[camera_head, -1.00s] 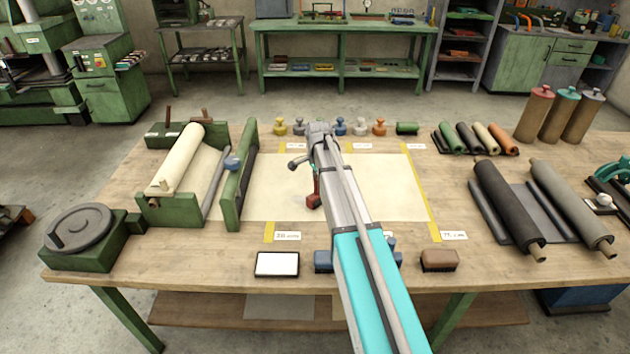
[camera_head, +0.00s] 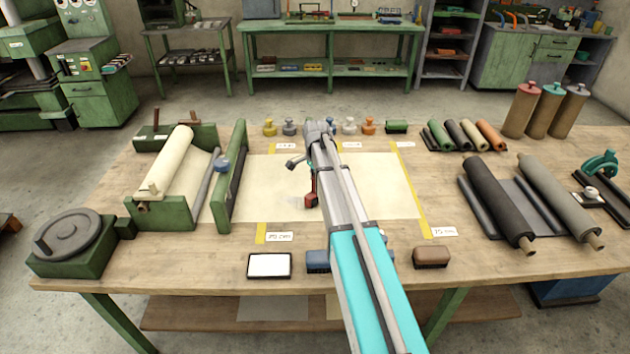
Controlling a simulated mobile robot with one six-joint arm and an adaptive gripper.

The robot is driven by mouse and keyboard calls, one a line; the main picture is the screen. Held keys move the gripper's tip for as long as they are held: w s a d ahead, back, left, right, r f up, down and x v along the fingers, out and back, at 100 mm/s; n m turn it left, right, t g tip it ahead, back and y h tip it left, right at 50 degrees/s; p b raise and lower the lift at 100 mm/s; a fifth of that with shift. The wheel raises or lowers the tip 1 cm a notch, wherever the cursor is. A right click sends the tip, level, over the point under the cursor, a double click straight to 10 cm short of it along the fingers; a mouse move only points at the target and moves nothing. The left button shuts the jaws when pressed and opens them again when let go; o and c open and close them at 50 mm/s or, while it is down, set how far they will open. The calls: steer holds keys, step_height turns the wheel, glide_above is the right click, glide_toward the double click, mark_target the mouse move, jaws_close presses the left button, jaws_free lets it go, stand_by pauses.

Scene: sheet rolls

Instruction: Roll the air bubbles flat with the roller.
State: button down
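A cream sheet (camera_head: 385,185) lies flat on the wooden bench between yellow tape strips. A faint paler patch (camera_head: 292,202) shows on it left of my arm. I cannot make out clear bubbles. A small red-and-dark tool (camera_head: 311,190), perhaps the roller, stands upright over the sheet, partly behind my arm. Its lower end is at or just above the sheet. I cannot tell whether it touches. My arm reaches forward over the sheet and hides most of my gripper. The fingers cannot be made out, nor whether they hold the tool.
A green stand with a cream roll (camera_head: 168,165) and a hand wheel (camera_head: 68,235) are at left. Small coloured knobbed pieces (camera_head: 290,128) line the back. Dark rolls (camera_head: 497,205) lie at right. A white pad (camera_head: 269,265) and brown block (camera_head: 431,257) sit at the front.

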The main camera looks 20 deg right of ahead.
steer(key=shift+w+a, duration=0.1)
steer(key=shift+w, duration=0.1)
stand_by(0.3)
steer(key=shift+w+a, duration=0.2)
steer(key=shift+a, duration=0.55)
steer(key=shift+w+a, duration=0.2)
steer(key=shift+a, duration=0.55)
steer(key=shift+a, duration=0.15)
steer(key=shift+w+a, duration=0.3)
steer(key=shift+a, duration=0.45)
steer(key=shift+w+a, duration=0.3)
steer(key=shift+a, duration=0.4)
steer(key=shift+a, duration=0.15)
steer(key=shift+w+a+f, duration=0.1)
steer(key=shift+w+a, duration=0.15)
steer(key=shift+a, duration=0.5)
steer(key=shift+w+a, duration=0.2)
steer(key=shift+a, duration=0.55)
steer(key=shift+w+a, duration=0.1)
steer(key=shift+a, duration=0.05)
steer(key=shift+w+a, duration=0.25)
steer(key=shift+a, duration=0.5)
steer(key=shift+w+a, duration=0.25)
steer(key=shift+a, duration=0.45)
steer(key=shift+w, duration=0.1)
